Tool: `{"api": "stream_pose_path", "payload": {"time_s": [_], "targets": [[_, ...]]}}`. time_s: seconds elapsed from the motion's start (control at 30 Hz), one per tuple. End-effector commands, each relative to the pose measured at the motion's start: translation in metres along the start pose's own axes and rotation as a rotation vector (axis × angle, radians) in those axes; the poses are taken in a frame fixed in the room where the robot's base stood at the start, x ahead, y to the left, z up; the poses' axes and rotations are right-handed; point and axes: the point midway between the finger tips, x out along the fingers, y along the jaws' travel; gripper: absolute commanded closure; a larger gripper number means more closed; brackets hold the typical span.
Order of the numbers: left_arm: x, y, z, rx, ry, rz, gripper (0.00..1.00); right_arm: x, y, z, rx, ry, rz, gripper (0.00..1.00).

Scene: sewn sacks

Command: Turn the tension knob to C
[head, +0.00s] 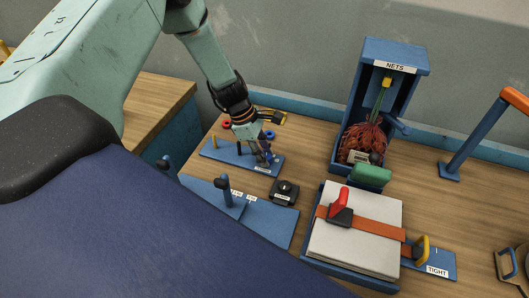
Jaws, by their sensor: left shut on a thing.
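A small black block with a round black knob (286,188) and a white label on its front lies on the table right of the blue plate; it looks like the tension knob, but its lettering is too small to read. My left gripper (264,156) points down over the blue peg board (215,152), behind and left of the knob and apart from it. It is shut on a small blue piece at the board's right end, largely hidden by the fingers. My right gripper is not in view.
A blue NETS stand (396,56) holds a reddish net bundle (363,140). In front, a pale sack (350,245) lies under an orange strap with a red lever (341,206). A yellow handle (424,249) stands by the TIGHT label. A blue plate (265,222) lies nearer me.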

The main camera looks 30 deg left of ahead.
Motion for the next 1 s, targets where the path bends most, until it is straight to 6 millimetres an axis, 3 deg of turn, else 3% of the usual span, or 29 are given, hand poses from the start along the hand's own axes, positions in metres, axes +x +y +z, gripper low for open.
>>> {"api": "stream_pose_path", "payload": {"time_s": [0.37, 1.0], "targets": [[0.0, 0.002, 0.002, 0.094, -0.002, -0.038, 1.0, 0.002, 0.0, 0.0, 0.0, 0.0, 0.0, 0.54], [0.001, 0.004, 0.003, 0.526, -0.002, -0.217, 1.0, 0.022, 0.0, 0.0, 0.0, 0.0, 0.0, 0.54]]}}
